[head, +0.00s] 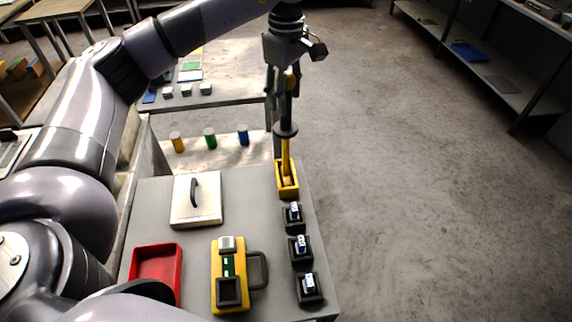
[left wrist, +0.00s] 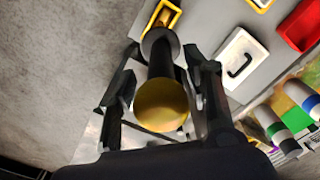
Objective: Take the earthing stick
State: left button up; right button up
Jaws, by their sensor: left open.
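The earthing stick (head: 285,150) stands upright in a yellow holder (head: 287,180) at the far right corner of the grey table. It has a yellow lower rod, a dark round collar, a black handle and a brass-coloured knob on top. My left gripper (head: 285,88) is above, pointing down, open, with its fingers on either side of the handle's top. In the left wrist view the knob (left wrist: 161,105) and black handle lie between the two open fingers (left wrist: 163,75). I cannot tell whether a finger touches it. My right gripper is not in view.
The grey table (head: 150,215) also holds a white lidded box (head: 196,213), a red tray (head: 138,265), a yellow device (head: 216,262) and three black blocks along its right edge. Coloured cylinders stand on a surface behind. The floor at right is clear.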

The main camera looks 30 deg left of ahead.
pick_arm(q)
jog(key=shift+f, duration=1.35)
jog(key=shift+c, duration=0.5)
grip_shut()
jog(key=shift+r, duration=0.1)
